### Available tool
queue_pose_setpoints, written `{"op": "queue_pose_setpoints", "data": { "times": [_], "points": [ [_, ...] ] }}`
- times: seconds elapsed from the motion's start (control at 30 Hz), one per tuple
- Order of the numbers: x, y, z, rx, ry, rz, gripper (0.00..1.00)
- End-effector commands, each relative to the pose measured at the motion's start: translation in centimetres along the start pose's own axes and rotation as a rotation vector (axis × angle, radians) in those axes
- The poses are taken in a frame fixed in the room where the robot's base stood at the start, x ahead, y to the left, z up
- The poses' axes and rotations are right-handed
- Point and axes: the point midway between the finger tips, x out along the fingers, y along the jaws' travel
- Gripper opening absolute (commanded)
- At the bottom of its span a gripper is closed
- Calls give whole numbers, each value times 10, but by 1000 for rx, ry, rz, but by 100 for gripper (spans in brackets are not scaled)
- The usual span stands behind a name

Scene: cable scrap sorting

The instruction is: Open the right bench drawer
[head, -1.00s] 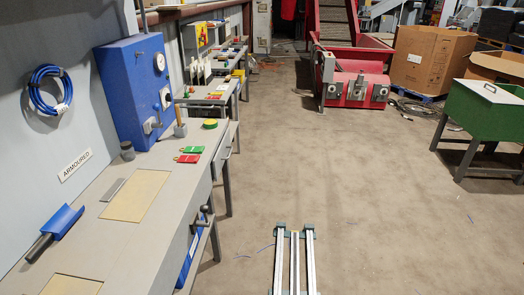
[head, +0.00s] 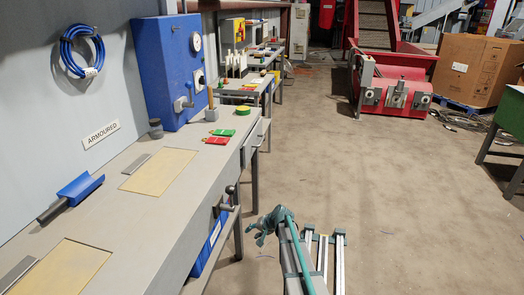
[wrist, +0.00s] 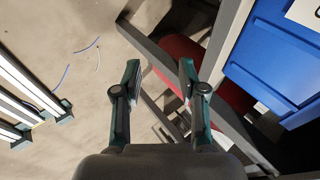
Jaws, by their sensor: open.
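The grey bench (head: 150,215) runs along the left of the head view. A pale drawer front (head: 252,146) with a handle shows on its front side near the far end. My gripper (head: 262,228) is beside the bench's front side, lower than the bench top and nearer to me than that drawer. In the wrist view my gripper (wrist: 160,82) is open, with nothing between its fingers. The drawer is not clearly seen in the wrist view.
A dark clamp-like handle (head: 228,201) sticks out from the bench front. A blue bin (head: 207,247) sits below the bench top; the wrist view shows a blue bin (wrist: 280,55) and grey frame bars (wrist: 228,40) close right. Floor (head: 330,180) to the right is clear.

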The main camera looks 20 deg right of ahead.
Motion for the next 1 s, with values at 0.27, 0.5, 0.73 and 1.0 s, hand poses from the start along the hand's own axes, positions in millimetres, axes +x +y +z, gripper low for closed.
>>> {"op": "queue_pose_setpoints", "data": {
  "times": [0.27, 0.5, 0.73, 1.0],
  "points": [
    [-74, -83, -231, 182, 360, -357, 41],
    [-152, -128, -336, 343, 546, -593, 41],
    [-160, -136, -353, 386, 578, -638, 41],
    [-137, -151, -373, 385, 576, -637, 41]
  ]
}}
